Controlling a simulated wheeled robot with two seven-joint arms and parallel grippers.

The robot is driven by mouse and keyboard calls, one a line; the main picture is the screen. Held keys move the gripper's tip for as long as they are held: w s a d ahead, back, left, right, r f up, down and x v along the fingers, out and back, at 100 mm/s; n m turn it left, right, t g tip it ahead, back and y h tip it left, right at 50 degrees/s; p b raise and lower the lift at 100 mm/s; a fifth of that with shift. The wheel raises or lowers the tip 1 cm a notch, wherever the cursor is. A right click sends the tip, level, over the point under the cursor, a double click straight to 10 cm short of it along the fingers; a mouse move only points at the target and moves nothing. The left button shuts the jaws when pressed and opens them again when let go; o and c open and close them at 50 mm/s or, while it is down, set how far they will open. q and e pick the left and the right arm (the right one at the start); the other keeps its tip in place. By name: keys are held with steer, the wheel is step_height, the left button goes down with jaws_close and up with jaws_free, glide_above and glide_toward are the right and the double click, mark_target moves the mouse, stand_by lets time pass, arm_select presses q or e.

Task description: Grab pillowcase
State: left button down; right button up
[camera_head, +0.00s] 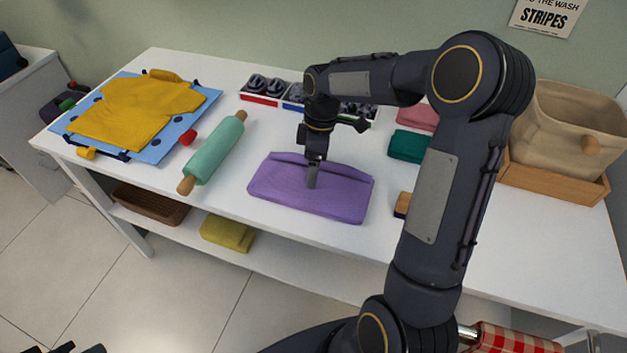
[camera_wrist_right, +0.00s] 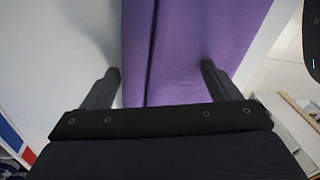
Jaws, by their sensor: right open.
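The purple folded cloth, which I take as the pillowcase (camera_head: 335,198), lies flat on the white table in the middle of the head view. A raised fold runs along its far edge. My right gripper (camera_head: 312,182) points down over this far part. In the right wrist view the purple cloth (camera_wrist_right: 195,45) passes between the open fingers (camera_wrist_right: 161,72), with the left finger over white table and the right finger over the cloth. I cannot tell whether the fingers touch it. Small dark parts at the bottom left of the head view may be my left gripper (camera_head: 68,349).
A mint rolling pin (camera_head: 215,152) lies left of the cloth, beside a yellow shirt (camera_head: 135,112) on a blue board. A sectioned tray (camera_head: 265,88) stands behind. A teal folded cloth (camera_head: 408,146) and a beige fabric basket (camera_head: 570,125) are on the right.

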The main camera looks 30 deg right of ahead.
steer(key=shift+f, duration=0.15)
steer(key=c, duration=0.8)
steer(key=shift+s+f, duration=0.15)
steer(key=shift+s, duration=0.05)
steer(key=c, duration=0.6)
jaws_close()
